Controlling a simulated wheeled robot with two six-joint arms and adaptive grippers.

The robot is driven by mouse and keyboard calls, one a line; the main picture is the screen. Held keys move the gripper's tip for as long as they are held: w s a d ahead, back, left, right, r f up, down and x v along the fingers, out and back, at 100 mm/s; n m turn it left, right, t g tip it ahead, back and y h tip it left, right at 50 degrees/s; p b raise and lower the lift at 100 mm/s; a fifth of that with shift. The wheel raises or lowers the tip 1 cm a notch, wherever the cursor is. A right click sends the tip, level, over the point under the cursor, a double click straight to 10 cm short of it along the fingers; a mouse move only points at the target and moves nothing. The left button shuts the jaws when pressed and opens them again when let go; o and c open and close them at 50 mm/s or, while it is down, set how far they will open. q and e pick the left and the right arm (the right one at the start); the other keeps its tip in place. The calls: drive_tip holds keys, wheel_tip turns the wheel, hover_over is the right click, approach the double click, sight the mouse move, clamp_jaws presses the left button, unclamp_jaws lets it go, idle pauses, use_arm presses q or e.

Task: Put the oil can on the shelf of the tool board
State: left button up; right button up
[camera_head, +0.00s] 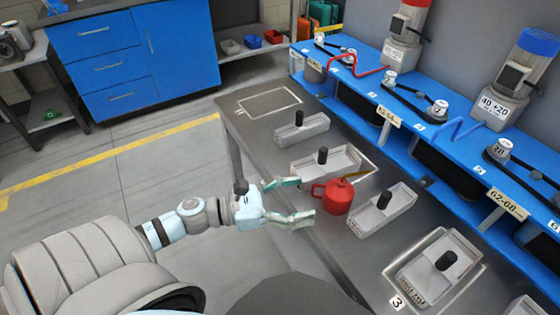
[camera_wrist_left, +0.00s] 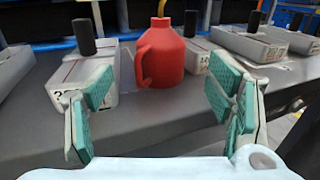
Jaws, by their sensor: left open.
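The oil can (camera_head: 338,197) is red with a handle on its left side and a thin yellowish spout pointing up to the right. It stands upright on the grey conveyor table between two grey trays. It also shows in the left wrist view (camera_wrist_left: 160,58), centred beyond the fingers. My left gripper (camera_head: 291,201) is open, with its green-padded fingers spread just left of the can. In the left wrist view the space between the fingers (camera_wrist_left: 163,105) is empty. The tool board's shelf cannot be made out. My right gripper is not in view.
Grey trays with black pegs, such as one (camera_head: 302,128) behind and one (camera_head: 382,212) to the right of the can, stand close by. A blue bench (camera_head: 440,135) with motors runs behind the conveyor table (camera_head: 262,160). A blue cabinet (camera_head: 140,55) stands far left. Open floor lies left.

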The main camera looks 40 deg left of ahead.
use_arm(q)
drive_tip(key=p+v, duration=0.3)
drive_tip(key=v, duration=0.1)
drive_tip(key=shift+s+a, duration=0.3)
